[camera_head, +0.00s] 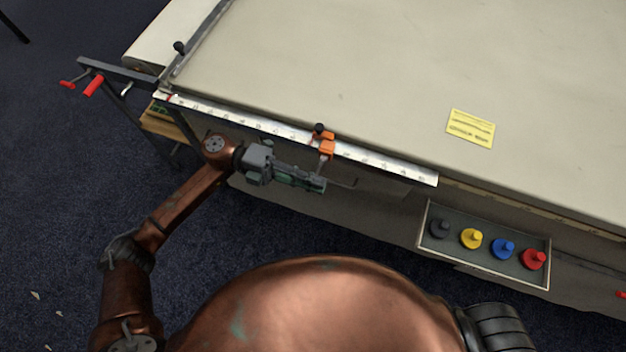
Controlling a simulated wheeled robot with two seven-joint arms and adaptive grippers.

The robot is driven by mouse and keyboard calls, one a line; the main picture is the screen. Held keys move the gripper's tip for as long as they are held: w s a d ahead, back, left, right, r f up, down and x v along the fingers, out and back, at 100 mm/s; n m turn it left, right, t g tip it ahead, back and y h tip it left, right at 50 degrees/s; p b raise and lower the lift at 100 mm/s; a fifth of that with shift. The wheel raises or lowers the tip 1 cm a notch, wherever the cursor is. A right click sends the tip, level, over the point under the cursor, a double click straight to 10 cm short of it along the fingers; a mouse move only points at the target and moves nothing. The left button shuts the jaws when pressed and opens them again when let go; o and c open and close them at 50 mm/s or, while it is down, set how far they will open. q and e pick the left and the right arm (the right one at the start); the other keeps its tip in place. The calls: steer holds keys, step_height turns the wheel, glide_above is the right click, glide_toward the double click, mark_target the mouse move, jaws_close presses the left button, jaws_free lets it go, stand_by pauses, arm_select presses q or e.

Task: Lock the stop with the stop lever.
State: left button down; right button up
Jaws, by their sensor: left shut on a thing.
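The orange stop (327,147) sits on the white ruler rail (260,124) along the table's front edge. A small black knob (319,128) stands on its table side. My left gripper (322,184) is just below the stop, on the near side of the rail, with its fingers shut. A thin pale piece, which looks like the stop lever (321,167), runs down from the stop to the fingers. The fingers hide its lower end, so the exact grip is hard to see. My right gripper is out of view.
A tray (424,220) on the table's front holds black, yellow, blue and red knobbed pieces. A yellow note (470,128) lies on the cloth table (370,60). Red-handled cranks (93,86) stick out at the far left. The tabletop behind the stop is clear.

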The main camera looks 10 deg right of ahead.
arm_select(q)
steer(key=c, duration=1.9)
jaws_free()
steer(key=shift+f, duration=0.1)
steer(key=shift+c, duration=0.2)
steer(key=shift+a, duration=0.1)
steer(key=shift+w+a, duration=0.15)
steer(key=shift+a, duration=0.05)
steer(key=v, duration=1.1)
steer(key=shift+a, duration=0.25)
